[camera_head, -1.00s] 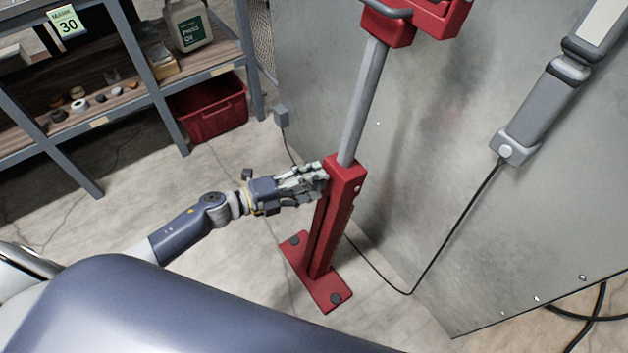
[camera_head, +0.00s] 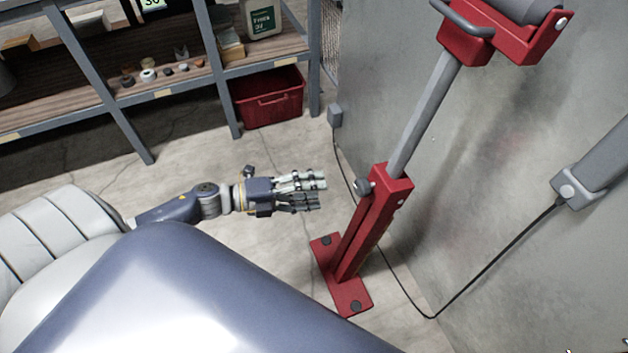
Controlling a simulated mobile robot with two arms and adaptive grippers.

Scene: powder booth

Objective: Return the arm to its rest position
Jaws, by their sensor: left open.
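My left arm comes in from the left, and its gripper (camera_head: 318,191) is open and empty. Its fingers point right, toward the red stand (camera_head: 365,228). A gap of bare floor shows between the fingertips and the stand's post. A dark knob (camera_head: 363,186) sits on the left side of the post near its top. A grey bar (camera_head: 425,112) rises from the post to a red head with a handle (camera_head: 468,26). My right gripper is not in view.
A grey metal panel (camera_head: 500,130) stands behind the stand on the right, with a grey device (camera_head: 590,172) and its black cable. Shelving (camera_head: 225,85) with small parts and a jug (camera_head: 262,18) stands at the back left. A red bin (camera_head: 270,98) sits under it.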

